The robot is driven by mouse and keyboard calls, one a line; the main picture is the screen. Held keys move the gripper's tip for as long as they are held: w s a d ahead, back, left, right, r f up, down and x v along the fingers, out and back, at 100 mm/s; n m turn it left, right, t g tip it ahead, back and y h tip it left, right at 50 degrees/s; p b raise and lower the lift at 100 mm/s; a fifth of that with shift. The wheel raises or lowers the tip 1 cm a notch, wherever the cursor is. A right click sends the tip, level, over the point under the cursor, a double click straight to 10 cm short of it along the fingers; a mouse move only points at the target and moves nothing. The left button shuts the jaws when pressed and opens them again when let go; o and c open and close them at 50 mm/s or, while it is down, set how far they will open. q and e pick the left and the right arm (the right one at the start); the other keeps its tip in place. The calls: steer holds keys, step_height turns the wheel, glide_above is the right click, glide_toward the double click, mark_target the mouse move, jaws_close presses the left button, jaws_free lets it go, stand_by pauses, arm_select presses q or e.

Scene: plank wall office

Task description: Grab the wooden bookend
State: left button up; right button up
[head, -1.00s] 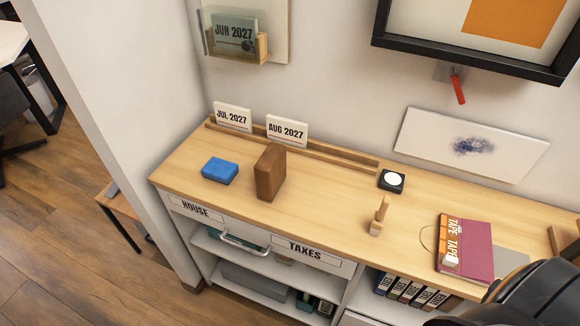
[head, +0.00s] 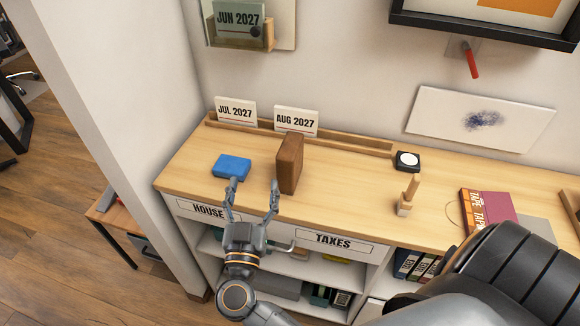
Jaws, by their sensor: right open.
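The wooden bookend (head: 290,163) is a brown upright block on the light wood top of the shelf unit, in front of the AUG 2027 card. My right gripper (head: 252,192) is in the head view at the front edge of the top, with its two fingers spread open and nothing between them. Its right fingertip is close to the bookend's lower left front; I cannot tell if they touch. Its left fingertip is just in front of the blue block. My left gripper is not in view.
A blue block (head: 232,166) lies left of the bookend. Behind stands a wooden rail (head: 345,148) with the JUL 2027 (head: 236,112) and AUG 2027 (head: 296,121) cards. To the right are a black round-dial device (head: 407,161), a small wooden stand (head: 408,196) and a maroon book (head: 487,210).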

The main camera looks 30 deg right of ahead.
mark_target(282, 164)
steer(key=w+d+g, duration=0.1)
steer(key=d, duration=0.2)
steer(key=d+m+g+h, duration=0.1)
steer(key=d+g, duration=0.1)
steer(key=d, duration=0.1)
steer(key=w+d+m+g, duration=0.1)
steer(key=d, duration=0.2)
steer(key=shift+w+r+p, duration=0.1)
steer(key=shift+w+p, duration=0.2)
steer(key=shift+w, duration=0.05)
steer(key=x, duration=0.4)
steer(key=shift+d+r+p, duration=0.1)
steer(key=shift+d+p, duration=0.2)
steer(key=shift+d, duration=0.15)
steer(key=shift+w+d, duration=0.25)
steer(key=shift+d, duration=0.05)
steer(key=shift+a, duration=0.1)
jaws_close()
steer(key=shift+r, duration=0.1)
